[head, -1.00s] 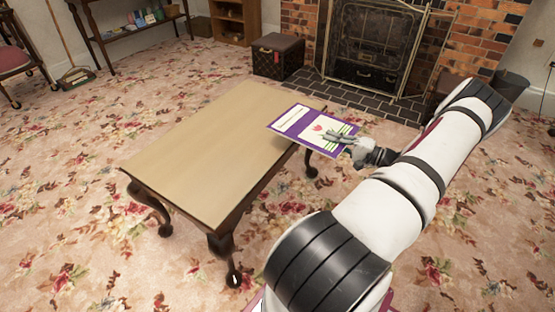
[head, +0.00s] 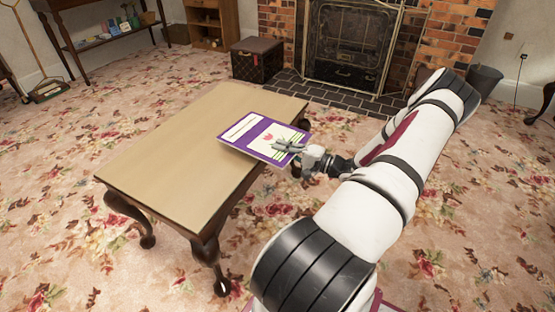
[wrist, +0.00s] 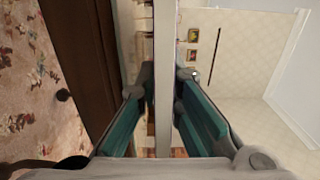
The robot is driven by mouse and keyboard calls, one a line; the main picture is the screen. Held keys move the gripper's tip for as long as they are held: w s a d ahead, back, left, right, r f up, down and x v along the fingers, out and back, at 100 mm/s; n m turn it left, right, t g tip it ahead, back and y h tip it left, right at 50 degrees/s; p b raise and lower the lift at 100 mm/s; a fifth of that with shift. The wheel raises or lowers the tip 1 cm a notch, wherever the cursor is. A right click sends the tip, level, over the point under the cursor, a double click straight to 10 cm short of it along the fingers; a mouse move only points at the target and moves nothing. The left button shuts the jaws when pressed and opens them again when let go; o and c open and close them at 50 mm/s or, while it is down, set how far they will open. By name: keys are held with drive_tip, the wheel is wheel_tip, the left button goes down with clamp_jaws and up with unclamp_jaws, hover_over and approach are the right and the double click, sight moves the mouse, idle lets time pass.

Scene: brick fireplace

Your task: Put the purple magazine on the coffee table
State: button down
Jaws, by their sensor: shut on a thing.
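The purple magazine (head: 255,132) has a white panel with a pink flower and shows in the head view over the right edge of the coffee table. My gripper (head: 290,147) is shut on its near right edge. In the wrist view the magazine (wrist: 165,70) is seen edge-on as a pale strip between the two fingers (wrist: 163,115). The coffee table (head: 180,150) has a bare light wooden top and dark curved legs. Most of the magazine overlaps the tabletop in the picture; I cannot tell whether it touches it.
A fireplace with a screen (head: 350,45) stands at the back, with a dark box (head: 257,60) beside it. A side table (head: 105,35) with small items is at the back left. A dark bin (head: 484,82) is at the right. Floral carpet around the table is clear.

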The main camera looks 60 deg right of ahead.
drive_tip(key=shift+w+a, duration=0.4)
drive_tip(key=shift+w, duration=0.05)
drive_tip(key=shift+w+f+b, duration=0.1)
drive_tip(key=shift+f+b, duration=1.15)
drive_tip(key=shift+f, duration=0.55)
drive_tip(key=shift+f, duration=0.15)
drive_tip(key=c, duration=1.8)
unclamp_jaws()
drive_tip(key=shift+o, duration=0.2)
